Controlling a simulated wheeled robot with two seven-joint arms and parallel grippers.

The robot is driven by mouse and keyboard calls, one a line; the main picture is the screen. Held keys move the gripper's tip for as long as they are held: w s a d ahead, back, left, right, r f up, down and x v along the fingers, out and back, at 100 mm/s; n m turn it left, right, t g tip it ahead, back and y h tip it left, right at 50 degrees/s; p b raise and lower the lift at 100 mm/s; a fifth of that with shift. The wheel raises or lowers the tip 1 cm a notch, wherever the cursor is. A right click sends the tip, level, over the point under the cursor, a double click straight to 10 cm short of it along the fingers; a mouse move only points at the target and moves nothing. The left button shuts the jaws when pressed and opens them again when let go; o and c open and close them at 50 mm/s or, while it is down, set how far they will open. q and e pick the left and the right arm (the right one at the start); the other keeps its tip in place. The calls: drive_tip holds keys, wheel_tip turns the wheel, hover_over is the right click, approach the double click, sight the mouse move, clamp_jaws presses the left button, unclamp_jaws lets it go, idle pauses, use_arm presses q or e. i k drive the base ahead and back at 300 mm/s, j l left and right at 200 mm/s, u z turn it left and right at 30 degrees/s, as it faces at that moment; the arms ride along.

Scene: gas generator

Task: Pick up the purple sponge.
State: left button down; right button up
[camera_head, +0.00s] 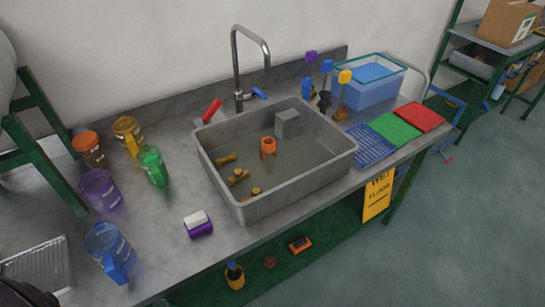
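The purple sponge (200,229) lies on the grey metal counter (160,270), near its front edge and left of the sink basin. It has a purple lower part and a white top layer, and nothing touches it. Neither of my grippers' fingers shows. A dark rounded part cuts into the bottom left corner; I cannot tell which part it is.
Several coloured jugs, including a green one (153,166) and a blue one (110,250), stand left of the sponge. The raised sink basin (300,185) is to its right. A wire rack (42,264) lies at lower left. The counter around the sponge is clear.

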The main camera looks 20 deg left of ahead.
sight(196, 224)
drive_tip(key=u, duration=1.25)
